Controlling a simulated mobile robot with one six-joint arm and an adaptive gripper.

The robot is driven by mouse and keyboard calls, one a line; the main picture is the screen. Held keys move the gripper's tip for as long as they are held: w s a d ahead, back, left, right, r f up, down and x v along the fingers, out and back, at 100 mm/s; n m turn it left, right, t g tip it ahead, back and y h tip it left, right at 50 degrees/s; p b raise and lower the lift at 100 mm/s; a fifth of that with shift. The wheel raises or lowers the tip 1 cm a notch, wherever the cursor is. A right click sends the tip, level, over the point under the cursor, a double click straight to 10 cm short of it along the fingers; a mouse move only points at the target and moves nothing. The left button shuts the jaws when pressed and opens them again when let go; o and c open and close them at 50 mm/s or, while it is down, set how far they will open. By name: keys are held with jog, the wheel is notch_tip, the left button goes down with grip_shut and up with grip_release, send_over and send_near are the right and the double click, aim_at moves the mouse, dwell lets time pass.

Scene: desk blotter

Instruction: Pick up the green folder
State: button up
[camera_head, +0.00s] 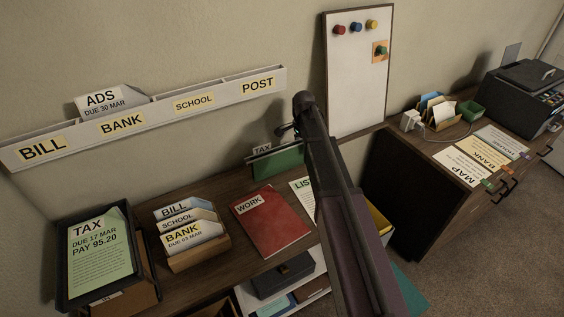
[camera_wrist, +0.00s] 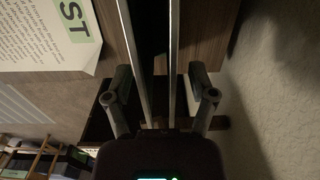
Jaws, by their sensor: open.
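The green folder (camera_head: 283,161) stands upright near the wall at the back of the wooden desk in the head view. A tab reading TAX (camera_head: 262,150) shows at its upper left, and my arm covers its right side. My gripper (camera_wrist: 159,78) is open in the wrist view, its two fingers apart. A narrow dark slot between two pale rails (camera_wrist: 174,50) runs between the fingers; I cannot tell whether the folder is in it. The fingers are not clearly visible in the head view.
A red WORK folder (camera_head: 270,222) and a LIST sheet (camera_head: 303,196) lie in front of the green folder. A letter box (camera_head: 199,259) and a TAX tray (camera_head: 63,282) stand left. A wall rack (camera_head: 218,99) hangs above; a whiteboard (camera_head: 356,80) leans right.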

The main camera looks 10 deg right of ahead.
dwell(0.5)
grip_shut()
jog(key=shift+r, duration=0.15)
jog(key=s+d+r+p, duration=0.2)
jog(key=s+d, duration=0.2)
jog(key=s, duration=0.3)
jog(key=s+d+r+p, duration=0.2)
jog(key=s+d+p, duration=0.1)
jog(key=s, duration=0.4)
jog(key=shift+d+r, duration=0.35)
jog(key=shift+r, duration=0.15)
dwell(0.6)
notch_tip(320, 180, up, 20)
jog(key=p, duration=2)
jog(key=shift+r+p, duration=0.15)
jog(key=shift+p, duration=0.2)
jog(key=shift+a, duration=0.1)
